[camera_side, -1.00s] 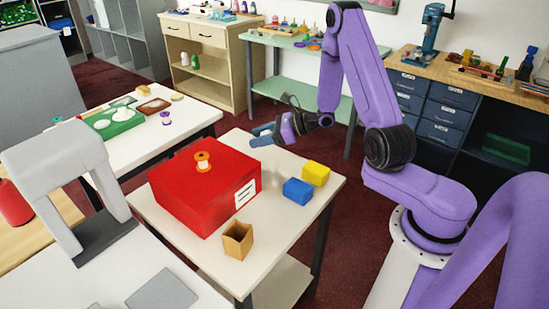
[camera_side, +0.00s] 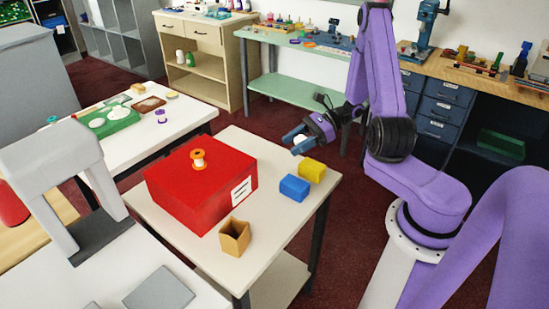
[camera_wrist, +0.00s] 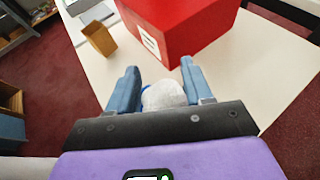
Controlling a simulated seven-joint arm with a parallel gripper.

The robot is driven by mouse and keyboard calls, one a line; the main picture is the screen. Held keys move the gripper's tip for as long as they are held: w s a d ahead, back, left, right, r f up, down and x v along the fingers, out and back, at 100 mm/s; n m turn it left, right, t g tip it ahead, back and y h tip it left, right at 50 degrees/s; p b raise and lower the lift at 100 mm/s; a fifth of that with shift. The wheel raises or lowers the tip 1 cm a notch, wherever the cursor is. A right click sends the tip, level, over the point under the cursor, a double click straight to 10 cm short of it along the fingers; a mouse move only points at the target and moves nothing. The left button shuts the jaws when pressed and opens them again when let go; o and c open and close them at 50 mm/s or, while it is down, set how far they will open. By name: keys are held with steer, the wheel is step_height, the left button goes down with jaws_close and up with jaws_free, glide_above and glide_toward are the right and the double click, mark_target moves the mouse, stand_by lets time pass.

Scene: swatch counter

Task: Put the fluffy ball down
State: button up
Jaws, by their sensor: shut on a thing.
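The white fluffy ball (camera_wrist: 163,96) sits between the blue fingers of my gripper (camera_wrist: 160,68) in the wrist view, close to the palm. Its lower part is hidden by the palm. In the side view the ball (camera_side: 299,139) is a small white patch between the fingers of my gripper (camera_side: 292,142). My gripper is shut on it, near the table's far right edge, behind the yellow block (camera_side: 312,169). The height above the white table (camera_side: 262,238) is hard to tell.
A blue block (camera_side: 294,187) lies beside the yellow one. An open cardboard box (camera_side: 234,237) stands in front. The table's front right is bare.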

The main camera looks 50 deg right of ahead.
steer(key=w+f, duration=0.1)
steer(key=w, duration=0.1)
steer(key=w+d+f, duration=0.1)
steer(key=w, duration=0.1)
steer(key=w+f, duration=0.1)
steer(key=w, duration=0.1)
steer(key=shift+w+d+f, duration=0.1)
steer(key=shift+w+d, duration=0.05)
steer(key=shift+d, duration=0.15)
glide_above(273, 162)
step_height(273, 162, down, 5)
steer(key=shift+a+f, duration=0.1)
steer(key=shift+f, duration=1.65)
steer(key=shift+f, duration=0.1)
steer(key=o, duration=1)
